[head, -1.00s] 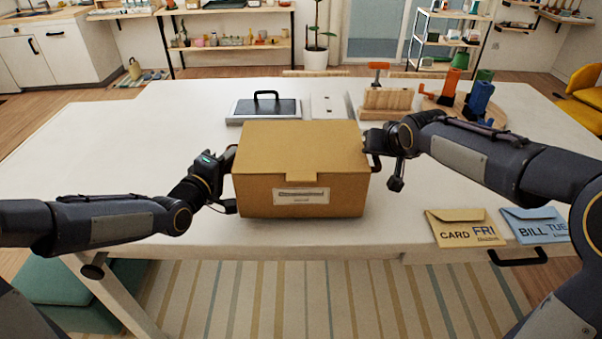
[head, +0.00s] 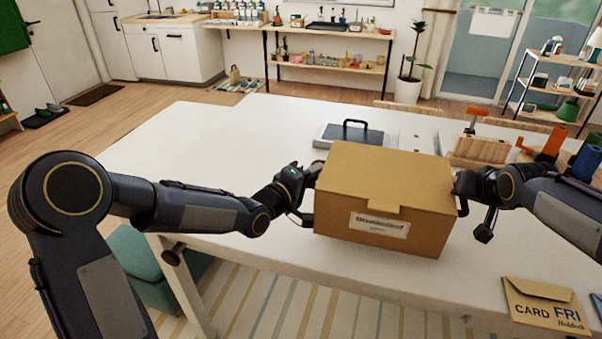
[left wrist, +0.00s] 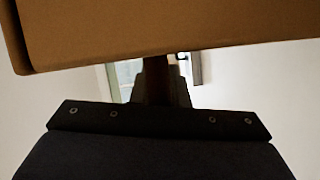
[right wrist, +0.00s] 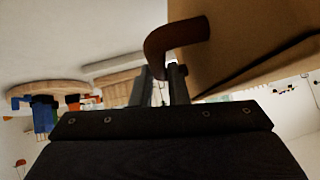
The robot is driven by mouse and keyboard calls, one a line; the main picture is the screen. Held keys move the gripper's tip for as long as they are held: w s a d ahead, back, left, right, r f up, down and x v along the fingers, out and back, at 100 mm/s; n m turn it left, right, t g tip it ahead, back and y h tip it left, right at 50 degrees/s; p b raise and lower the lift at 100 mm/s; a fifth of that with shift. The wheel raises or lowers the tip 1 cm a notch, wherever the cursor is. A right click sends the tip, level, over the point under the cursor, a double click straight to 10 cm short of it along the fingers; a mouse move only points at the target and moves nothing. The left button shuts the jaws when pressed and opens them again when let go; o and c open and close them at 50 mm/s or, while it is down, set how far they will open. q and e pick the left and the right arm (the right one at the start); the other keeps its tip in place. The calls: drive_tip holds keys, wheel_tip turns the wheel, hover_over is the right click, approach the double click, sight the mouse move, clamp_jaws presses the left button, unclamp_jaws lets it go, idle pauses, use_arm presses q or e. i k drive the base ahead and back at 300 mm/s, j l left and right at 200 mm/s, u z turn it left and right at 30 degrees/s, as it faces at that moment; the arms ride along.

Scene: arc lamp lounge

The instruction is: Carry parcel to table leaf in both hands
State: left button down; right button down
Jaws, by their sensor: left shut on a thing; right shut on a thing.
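The parcel, a closed brown cardboard box (head: 385,200) with a white label, is held between my two grippers over the front of the white table (head: 165,150). I cannot tell whether its underside touches the tabletop. My left gripper (head: 308,200) is shut at the parcel's left side; the box fills the top of the left wrist view (left wrist: 160,30). My right gripper (head: 462,195) is shut at its right side, where a brown handle (right wrist: 175,38) shows in the right wrist view. The left end of the table, apparently the leaf, is bare.
A grey tray-like case with a black handle (head: 350,132) lies behind the parcel. A wooden block rack (head: 480,150) and coloured pieces stand at the back right. A tan envelope (head: 545,305) lies at the front right. A teal stool (head: 150,270) stands below the table's left part.

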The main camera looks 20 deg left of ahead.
sight(138, 159)
drive_tip(key=i+j, duration=0.1)
drive_tip(key=j, duration=1.35)
drive_tip(key=i+j, duration=0.15)
drive_tip(key=j, duration=0.6)
drive_tip(key=i+j, duration=0.1)
drive_tip(key=j, duration=0.6)
drive_tip(key=i+j, duration=0.1)
drive_tip(key=j, duration=1.35)
drive_tip(key=i, duration=0.05)
